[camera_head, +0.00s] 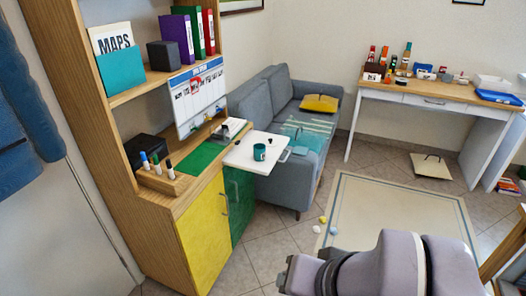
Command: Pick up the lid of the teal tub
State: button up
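A small teal tub (260,152) stands upright on a white fold-out shelf (246,163) at the side of the wooden cabinet. It is small in the view, and I cannot make out its lid as a separate part. My arm shows large at the bottom of the view, well apart from the tub and nearer to me. A dark blocky part at its left end may belong to my gripper (290,274). I cannot make out the fingers or anything held.
The wooden shelf unit (66,60), with yellow and green doors, stands at left. A grey sofa (250,106) is behind the white shelf. A cluttered desk (430,98) stands at back right. Small balls (323,219) lie by the pale rug (400,212), which is mostly clear.

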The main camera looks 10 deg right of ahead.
aim_at(271, 143)
jog(key=i+l+u, duration=0.15)
jog(key=i+l, duration=0.25)
jog(key=i, duration=0.15)
jog(key=i+l+u, duration=0.2)
jog(key=i+l, duration=0.25)
jog(key=i+l+u, duration=0.15)
jog(key=i+l, duration=0.35)
jog(key=i+l+u, duration=0.15)
jog(key=i+l, duration=0.35)
jog(key=i+l+u, duration=0.2)
jog(key=i+l, duration=0.2)
jog(key=l, duration=0.35)
